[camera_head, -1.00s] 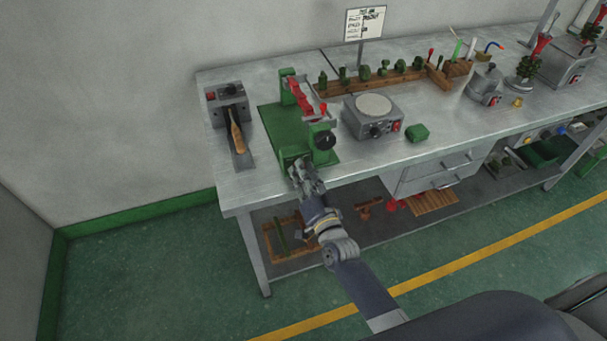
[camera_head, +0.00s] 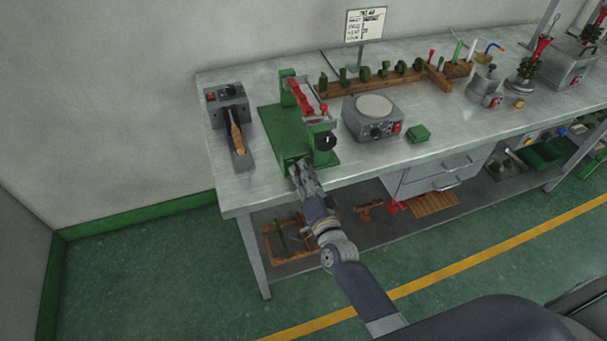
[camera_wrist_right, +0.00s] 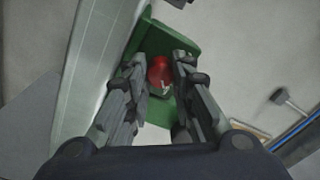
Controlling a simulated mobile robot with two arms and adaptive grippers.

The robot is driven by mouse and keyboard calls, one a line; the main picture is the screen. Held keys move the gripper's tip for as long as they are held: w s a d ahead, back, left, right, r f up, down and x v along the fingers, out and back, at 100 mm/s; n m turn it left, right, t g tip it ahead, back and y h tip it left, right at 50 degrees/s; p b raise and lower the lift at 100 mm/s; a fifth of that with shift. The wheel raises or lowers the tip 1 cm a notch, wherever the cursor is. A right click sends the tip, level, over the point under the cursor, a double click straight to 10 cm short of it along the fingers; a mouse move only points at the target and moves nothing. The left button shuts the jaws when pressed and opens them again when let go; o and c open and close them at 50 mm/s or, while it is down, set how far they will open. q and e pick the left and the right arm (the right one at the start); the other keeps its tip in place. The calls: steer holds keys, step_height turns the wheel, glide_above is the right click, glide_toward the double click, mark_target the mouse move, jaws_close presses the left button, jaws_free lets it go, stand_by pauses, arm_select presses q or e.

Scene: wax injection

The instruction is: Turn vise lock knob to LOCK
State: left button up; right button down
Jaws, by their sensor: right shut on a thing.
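The green vise (camera_head: 268,120) stands at the left front of the workbench, with red parts along its upper rail and a black round knob (camera_head: 325,141) on its right block. My right gripper (camera_head: 296,168) is at the vise's front end, by the bench's front edge. In the right wrist view, a red knob (camera_wrist_right: 159,72) with a small pale mark sits against the green front plate (camera_wrist_right: 153,38). The fingers of my right gripper (camera_wrist_right: 160,79) are shut on the red knob, one on each side. In the head view the gripper hides this knob. My left gripper is not in view.
A grey device with a wooden-handled tool (camera_head: 236,132) stands left of the vise. A grey round-topped machine (camera_head: 374,117) and a small green block (camera_head: 419,133) stand to the right. A lower shelf (camera_head: 370,232) holds wooden items. The floor in front is clear.

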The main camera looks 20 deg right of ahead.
steer(key=c, duration=1.3)
jaws_free()
steer(key=shift+c, duration=0.2)
steer(key=shift+s+f, duration=0.1)
steer(key=shift+s+f, duration=0.1)
steer(key=shift+s, duration=0.1)
steer(key=s, duration=0.7)
steer(key=shift+s+d, duration=0.15)
steer(key=shift+s, duration=0.05)
